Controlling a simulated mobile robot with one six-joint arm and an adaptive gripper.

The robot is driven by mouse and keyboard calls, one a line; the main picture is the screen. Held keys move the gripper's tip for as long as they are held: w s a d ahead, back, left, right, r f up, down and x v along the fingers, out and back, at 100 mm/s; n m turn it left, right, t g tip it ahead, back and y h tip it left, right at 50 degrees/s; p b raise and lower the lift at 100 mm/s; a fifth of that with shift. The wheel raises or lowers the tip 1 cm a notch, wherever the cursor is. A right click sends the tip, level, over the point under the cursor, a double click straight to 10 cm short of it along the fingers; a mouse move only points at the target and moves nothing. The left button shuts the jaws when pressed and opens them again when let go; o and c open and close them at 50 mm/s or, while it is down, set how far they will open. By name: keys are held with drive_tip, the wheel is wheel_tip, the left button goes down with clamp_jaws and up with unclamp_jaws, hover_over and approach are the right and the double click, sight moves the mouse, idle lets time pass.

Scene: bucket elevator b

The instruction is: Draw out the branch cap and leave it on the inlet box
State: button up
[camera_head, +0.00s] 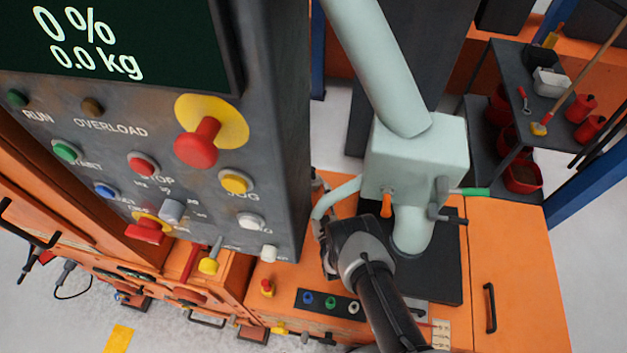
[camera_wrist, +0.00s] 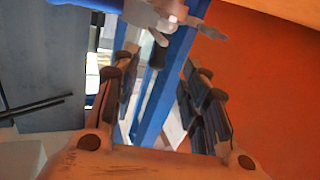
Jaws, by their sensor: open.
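My gripper (camera_head: 322,218) is at the left of the pale green box (camera_head: 415,155), which looks like the inlet box, close to the lower end of its curved side branch pipe (camera_head: 338,194). In the wrist view the jaws (camera_wrist: 160,85) are spread apart with no object held between them. A pale fitting (camera_wrist: 155,14) with a dark stub (camera_wrist: 158,48) shows beyond them at the top. I cannot tell whether that is the branch cap. In the head view the branch end is partly hidden by my gripper, and no cap is clearly seen.
A control panel (camera_head: 150,160) with buttons stands close on the left. An orange lever (camera_head: 387,205) and a green-ended handle (camera_head: 475,191) project from the box. The orange deck (camera_head: 520,265) is mostly bare at right. A tool shelf (camera_head: 545,90) stands behind.

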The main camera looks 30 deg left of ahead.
sight(313, 175)
drive_tip(key=b+x, duration=0.3)
drive_tip(key=x, duration=0.4)
drive_tip(key=shift+w+a+f, duration=0.1)
drive_tip(key=shift+w+a, duration=0.35)
drive_tip(key=shift+w, duration=0.1)
drive_tip(key=shift+c, duration=0.2)
clamp_jaws()
